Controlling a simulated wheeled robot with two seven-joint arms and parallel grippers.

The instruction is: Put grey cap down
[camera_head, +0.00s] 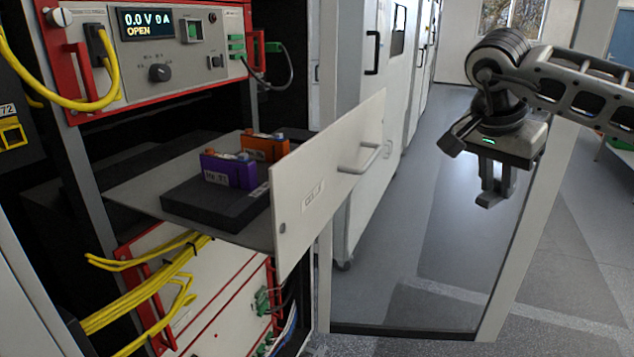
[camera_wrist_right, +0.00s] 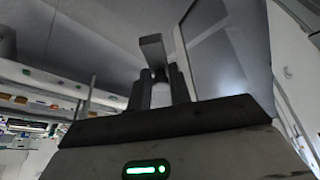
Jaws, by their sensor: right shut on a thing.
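My right gripper (camera_head: 495,190) hangs in open air at the right of the head view, fingers down, to the right of the open drawer. In the right wrist view the fingers (camera_wrist_right: 159,88) are close together, shut on a small light grey piece (camera_wrist_right: 160,92) that fits the grey cap. The fingers hide most of it, and I cannot make it out in the head view. My left gripper is not in view.
The pulled-out drawer (camera_head: 340,185) holds a black block (camera_head: 205,205) with a purple cell (camera_head: 228,171) and an orange cell (camera_head: 262,147). The cycler panel (camera_head: 160,60) reads "0.0 V 0 A OPEN". Yellow cables (camera_head: 140,310) hang below. Open floor lies beneath the gripper.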

